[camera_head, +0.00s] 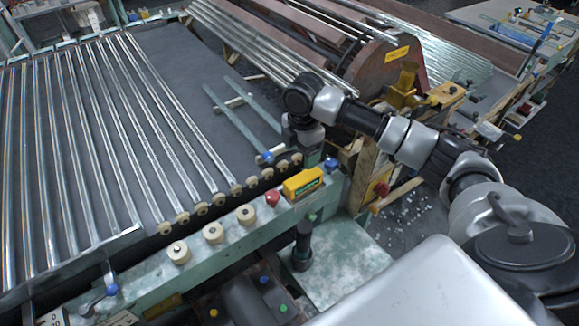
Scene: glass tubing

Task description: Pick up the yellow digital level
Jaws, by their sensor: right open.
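The yellow digital level (303,183) is a small yellow block with a dark display face. It lies on the pale green rail at the front edge of the glass-tube machine, right of the red knob. My right gripper (308,160) points down just above and behind the level, at the end of my arm reaching in from the right. It is open with nothing visibly held. The fingertips are small and partly hidden, so I cannot tell whether they touch the level. My left gripper is not in view.
A red knob (272,198) and several cream rollers (213,233) line the rail left of the level. A blue knob (331,165) is close on its right. Long glass tubes (110,130) fill the left side. A dark upright cylinder (302,246) stands in front.

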